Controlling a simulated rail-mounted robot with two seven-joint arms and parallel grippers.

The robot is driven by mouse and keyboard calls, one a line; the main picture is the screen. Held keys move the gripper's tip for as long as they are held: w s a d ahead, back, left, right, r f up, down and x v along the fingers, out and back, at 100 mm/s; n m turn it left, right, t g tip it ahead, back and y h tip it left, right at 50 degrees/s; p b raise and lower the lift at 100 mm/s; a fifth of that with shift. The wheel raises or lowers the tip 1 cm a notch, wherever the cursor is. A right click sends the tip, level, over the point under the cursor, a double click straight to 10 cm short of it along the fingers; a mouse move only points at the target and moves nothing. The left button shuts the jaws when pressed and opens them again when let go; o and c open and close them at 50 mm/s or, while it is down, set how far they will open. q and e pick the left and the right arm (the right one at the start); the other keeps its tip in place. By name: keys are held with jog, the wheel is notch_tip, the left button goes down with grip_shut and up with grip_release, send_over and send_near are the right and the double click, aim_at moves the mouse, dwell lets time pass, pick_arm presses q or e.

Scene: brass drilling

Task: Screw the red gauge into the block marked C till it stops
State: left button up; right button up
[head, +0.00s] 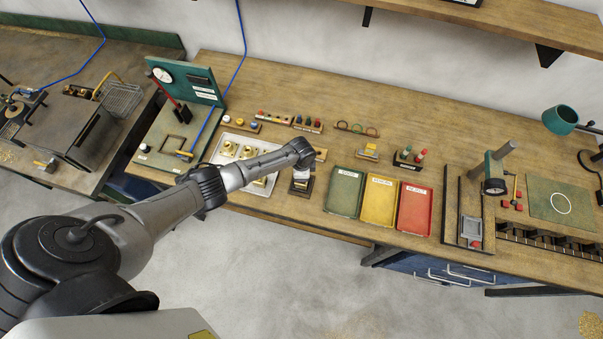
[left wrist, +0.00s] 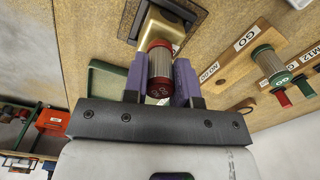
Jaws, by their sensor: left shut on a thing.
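The red gauge (left wrist: 159,68), a grey ribbed cylinder with red ends, is between the purple fingers of my left gripper (left wrist: 161,85), which is shut on it. Its far end is against or just in front of a brass block (left wrist: 160,30) in a dark holder (left wrist: 172,10); I cannot tell how deep it sits. No letter C is readable on the block. In the head view the holder (head: 301,185) stands near the bench's front edge under my left wrist, and the gauge is not clearly visible. My right gripper is in neither view.
A green tray (head: 345,172), a yellow tray (head: 380,181) and a red tray (head: 431,210) lie to the right. A gauge rack (head: 399,161) stands behind them. A drill stand (head: 450,205) is further right. A pale plate with brass blocks (head: 216,153) is left of the holder.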

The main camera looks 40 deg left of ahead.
pick_arm(q)
jog(key=o, duration=0.7)
jog(key=shift+c, duration=0.2)
jog(key=shift+r+n+p, duration=0.2)
jog(key=shift+n+p, duration=0.55)
jog(key=shift+n, duration=0.35)
jog(key=n+p, duration=0.1)
jog(key=n, duration=0.2)
jog(key=shift+d+n, duration=0.15)
jog(key=shift+n, duration=0.15)
jog(key=n+p, duration=0.1)
jog(key=n, duration=0.3)
jog(key=shift+f+n+p, duration=0.1)
jog(key=shift+n+p, duration=0.2)
jog(key=shift+n, duration=0.1)
jog(key=shift+f+n, duration=0.1)
jog(key=shift+n, duration=1)
